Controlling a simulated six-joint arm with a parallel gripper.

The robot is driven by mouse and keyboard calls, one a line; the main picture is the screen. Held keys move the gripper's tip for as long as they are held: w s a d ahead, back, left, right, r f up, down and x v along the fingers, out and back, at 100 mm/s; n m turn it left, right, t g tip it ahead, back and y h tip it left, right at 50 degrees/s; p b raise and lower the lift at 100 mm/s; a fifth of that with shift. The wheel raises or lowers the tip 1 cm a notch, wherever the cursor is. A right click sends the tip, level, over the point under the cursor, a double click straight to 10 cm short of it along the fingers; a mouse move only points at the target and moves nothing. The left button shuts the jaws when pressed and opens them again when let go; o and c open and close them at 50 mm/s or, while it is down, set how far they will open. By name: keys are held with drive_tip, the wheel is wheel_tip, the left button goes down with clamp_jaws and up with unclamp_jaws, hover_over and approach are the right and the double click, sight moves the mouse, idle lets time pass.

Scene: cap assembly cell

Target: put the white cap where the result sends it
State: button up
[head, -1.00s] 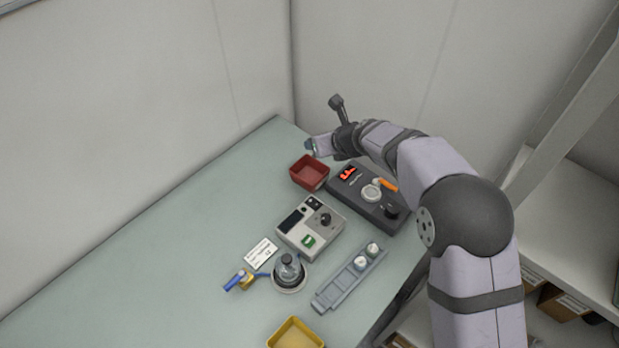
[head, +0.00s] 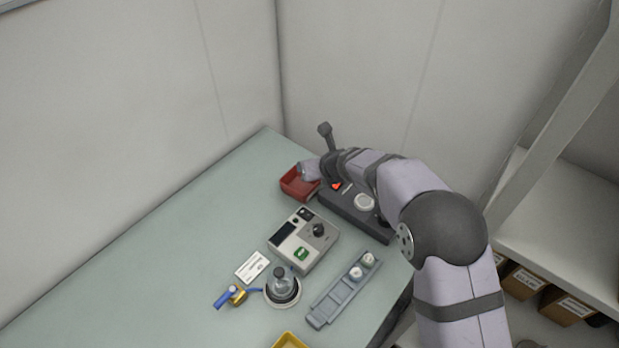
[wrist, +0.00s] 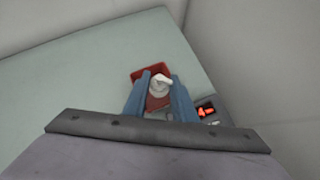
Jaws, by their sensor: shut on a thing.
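My gripper (wrist: 158,92) is shut on a white cap (wrist: 160,82), which shows between the blue fingers in the wrist view. The red tray (wrist: 139,76) lies directly below and around the cap in that view. In the head view my gripper (head: 306,174) is low over the red tray (head: 290,192); the cap itself is hard to make out there. The dark device (head: 345,208) beside the tray has a lit red display (head: 337,186), partly covered by my arm; its reading is not legible.
A grey rack (head: 330,304) holds two white caps. A beige box with a knob (head: 300,245), a round fixture (head: 283,290), a card (head: 253,266), a blue-and-brass tool (head: 232,296) and a yellow tray (head: 290,342) stand nearer. The table's left side is clear.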

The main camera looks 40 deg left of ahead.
drive_tip(key=shift+f+b, duration=0.9)
drive_tip(key=shift+f, duration=0.95)
drive_tip(key=shift+f+b, duration=0.5)
drive_tip(key=shift+f, duration=0.05)
drive_tip(key=shift+f, duration=0.1)
drive_tip(key=o, duration=0.7)
